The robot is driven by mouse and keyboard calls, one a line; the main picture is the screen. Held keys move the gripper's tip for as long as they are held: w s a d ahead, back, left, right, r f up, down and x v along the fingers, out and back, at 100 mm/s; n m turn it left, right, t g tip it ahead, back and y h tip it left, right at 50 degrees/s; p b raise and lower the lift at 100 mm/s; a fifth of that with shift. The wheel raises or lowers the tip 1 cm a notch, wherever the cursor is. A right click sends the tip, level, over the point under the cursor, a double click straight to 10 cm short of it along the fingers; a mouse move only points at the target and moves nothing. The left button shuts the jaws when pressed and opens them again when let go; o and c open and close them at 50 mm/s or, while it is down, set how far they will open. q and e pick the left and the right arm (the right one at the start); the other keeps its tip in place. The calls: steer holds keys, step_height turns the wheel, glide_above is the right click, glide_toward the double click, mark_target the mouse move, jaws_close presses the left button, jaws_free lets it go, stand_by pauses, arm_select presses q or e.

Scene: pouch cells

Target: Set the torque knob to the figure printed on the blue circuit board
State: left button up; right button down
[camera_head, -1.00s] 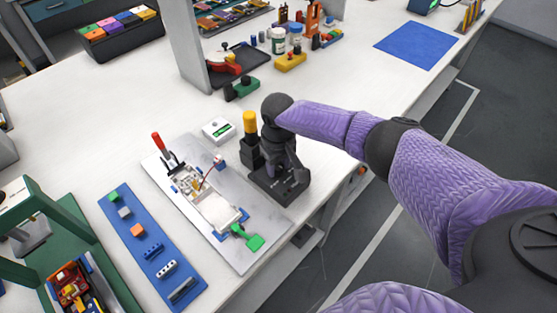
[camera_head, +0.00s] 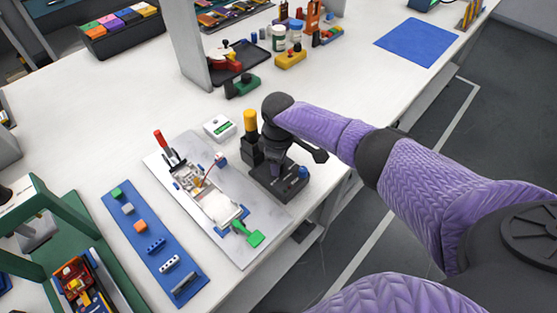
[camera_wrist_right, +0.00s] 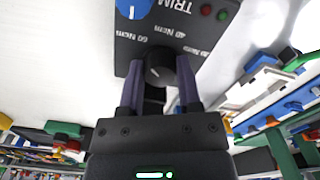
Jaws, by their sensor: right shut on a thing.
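The torque knob (camera_wrist_right: 158,68) is a round black knob with a small pale mark, on a dark panel (camera_wrist_right: 125,60) in the right wrist view. Printed figures in Ncm curve around it; 60 and 40 are readable, the third is blurred. I cannot tell which figure the mark meets. My right gripper (camera_wrist_right: 160,78) has its two purple fingers closed on either side of the knob. In the head view my right gripper (camera_head: 277,166) is over the black control box (camera_head: 283,188). I cannot pick out a blue circuit board with a printed figure. My left gripper is not in view.
A blue TRIM knob (camera_wrist_right: 133,8) sits near the torque knob. Beside the box stand a yellow-topped black post (camera_head: 250,122) and a pale fixture plate (camera_head: 240,260) with a red-handled clamp. A blue strip (camera_head: 150,228) holds small parts.

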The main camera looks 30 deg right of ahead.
stand_by(0.4)
steer(key=shift+c, duration=1.4)
jaws_free()
step_height(320, 180, up, 10)
steer(key=p, duration=0.4)
steer(key=shift+f, duration=0.25)
steer(key=shift+r, duration=0.25)
